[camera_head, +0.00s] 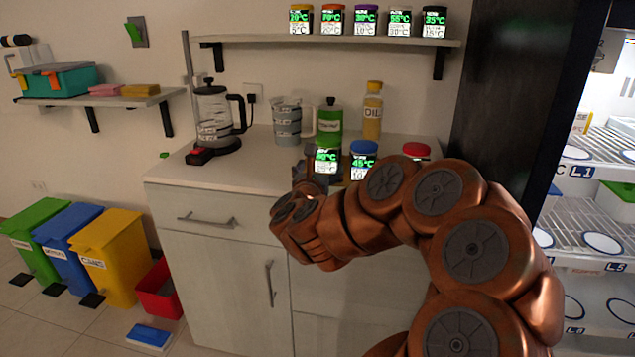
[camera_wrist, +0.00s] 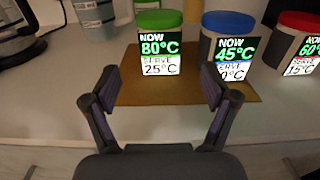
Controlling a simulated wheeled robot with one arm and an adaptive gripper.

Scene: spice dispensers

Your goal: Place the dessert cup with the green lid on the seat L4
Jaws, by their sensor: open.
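The dessert cup with the green lid (camera_wrist: 159,45) stands upright on a brown mat (camera_wrist: 190,88) on the counter, its label reading NOW 80°C, SERVE 25°C. In the head view its lit label (camera_head: 327,160) shows just beyond my gripper. My gripper (camera_wrist: 160,78) is open and empty, its two fingers spread in front of the cup, one towards each side and apart from it. In the head view the gripper (camera_head: 309,166) is partly hidden by my own arm. The open fridge at right has shelves with round white seats; I cannot make out the L4 label.
A blue-lidded cup (camera_wrist: 229,45) stands close on the right, and a red-lidded cup (camera_wrist: 298,45) beyond it. A jug (camera_head: 287,122), a green bottle (camera_head: 329,120) and an oil bottle (camera_head: 372,112) stand behind. The L1 seat (camera_head: 576,153) looks empty.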

